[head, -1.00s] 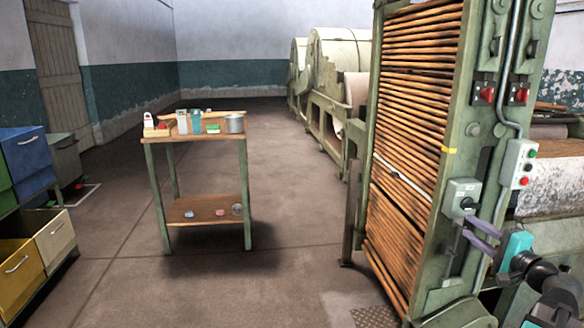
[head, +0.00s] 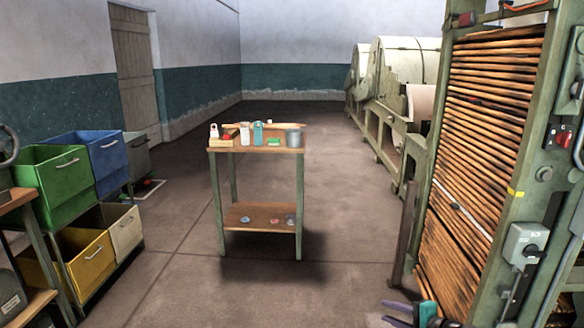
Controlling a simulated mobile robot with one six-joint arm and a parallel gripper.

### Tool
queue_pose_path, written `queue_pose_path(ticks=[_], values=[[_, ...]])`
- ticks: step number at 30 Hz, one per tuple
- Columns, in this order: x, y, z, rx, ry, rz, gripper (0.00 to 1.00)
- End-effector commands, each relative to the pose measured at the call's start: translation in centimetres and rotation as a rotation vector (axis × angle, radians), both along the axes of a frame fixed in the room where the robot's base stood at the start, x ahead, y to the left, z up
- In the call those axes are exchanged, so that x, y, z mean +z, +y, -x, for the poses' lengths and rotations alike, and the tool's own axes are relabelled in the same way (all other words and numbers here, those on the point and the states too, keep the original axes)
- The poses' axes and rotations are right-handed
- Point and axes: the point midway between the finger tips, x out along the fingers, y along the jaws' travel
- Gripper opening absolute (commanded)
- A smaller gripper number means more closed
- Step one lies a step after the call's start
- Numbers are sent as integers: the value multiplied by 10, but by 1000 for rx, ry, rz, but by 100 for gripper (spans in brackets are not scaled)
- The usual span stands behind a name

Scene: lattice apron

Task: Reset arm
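My gripper (head: 388,313) is at the bottom edge of the head view, right of centre. Its two purple fingers point left and are spread apart, with nothing visible between them. The teal gripper body (head: 428,312) shows behind them, and the rest of my arm is cut off by the frame. The gripper is in front of the lower part of the slatted machine (head: 480,150), and I cannot tell whether it touches anything.
A small table (head: 228,149) holds several containers, with small items on its lower shelf (head: 238,212). Coloured bins (head: 60,178) and a wooden shelf (head: 30,305) stand at left. A post (head: 404,235) stands beside the slatted machine. The floor between (head: 345,240) is clear.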

Motion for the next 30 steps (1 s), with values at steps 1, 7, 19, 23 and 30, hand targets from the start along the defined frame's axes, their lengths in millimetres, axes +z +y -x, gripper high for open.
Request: queue_pose_path(ticks=[1, 7, 19, 23, 30], values=[[-9, 22, 4, 38, 31, 8, 29], [-62, 92, 31, 185, 151, 65, 29], [-157, 200, 133, 511, 386, 232, 29], [-183, 222, 177, 628, 458, 304, 29], [-225, 238, 267, 860, 590, 458, 29]])
